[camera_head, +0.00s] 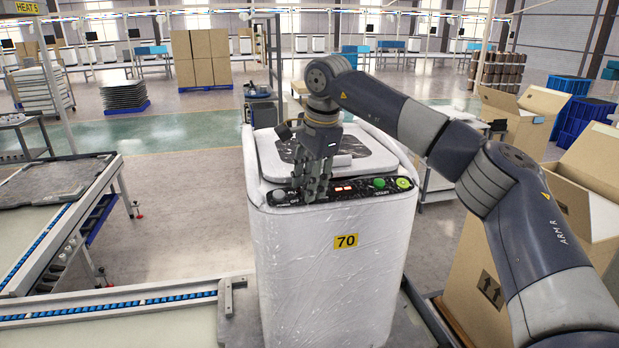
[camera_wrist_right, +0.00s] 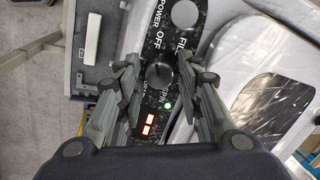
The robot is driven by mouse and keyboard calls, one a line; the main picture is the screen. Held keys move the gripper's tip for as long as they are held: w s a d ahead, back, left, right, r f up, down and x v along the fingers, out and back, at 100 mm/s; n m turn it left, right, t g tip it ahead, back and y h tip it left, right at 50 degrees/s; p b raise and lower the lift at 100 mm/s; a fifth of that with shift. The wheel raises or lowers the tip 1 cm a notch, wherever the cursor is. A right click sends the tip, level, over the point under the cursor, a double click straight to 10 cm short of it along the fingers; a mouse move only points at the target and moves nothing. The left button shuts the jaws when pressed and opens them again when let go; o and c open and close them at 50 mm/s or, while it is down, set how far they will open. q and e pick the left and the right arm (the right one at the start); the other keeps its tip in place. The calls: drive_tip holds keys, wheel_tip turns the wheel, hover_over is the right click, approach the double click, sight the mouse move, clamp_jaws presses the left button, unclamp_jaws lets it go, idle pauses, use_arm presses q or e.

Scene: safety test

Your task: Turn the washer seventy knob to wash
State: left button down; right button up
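The white washer (camera_head: 330,265) carries a yellow label reading 70 and a black control panel (camera_head: 360,187) along its top front edge. My right gripper (camera_head: 315,193) points down over the left part of the panel, hiding the knob in the head view. In the right wrist view, the dark round knob (camera_wrist_right: 160,75) sits between the two fingers of my right gripper (camera_wrist_right: 160,68). The fingers are open, with a small gap showing on each side of the knob. POWER, OFF, FILL and SPIN are legible, with a green light (camera_wrist_right: 168,105) lit beside SPIN. My left gripper is not in view.
A green button (camera_head: 404,183) sits at the panel's right end, and two red indicators (camera_wrist_right: 147,124) glow near the knob. The washer's lid (camera_head: 350,165) is behind the panel. Cardboard boxes (camera_head: 470,270) stand close on the right. A conveyor (camera_head: 110,306) runs on the left.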

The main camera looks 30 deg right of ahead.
drive_tip(key=shift+a+f, duration=0.1)
drive_tip(key=shift+f, duration=0.15)
drive_tip(key=shift+c, duration=0.3)
drive_tip(key=c, duration=0.7)
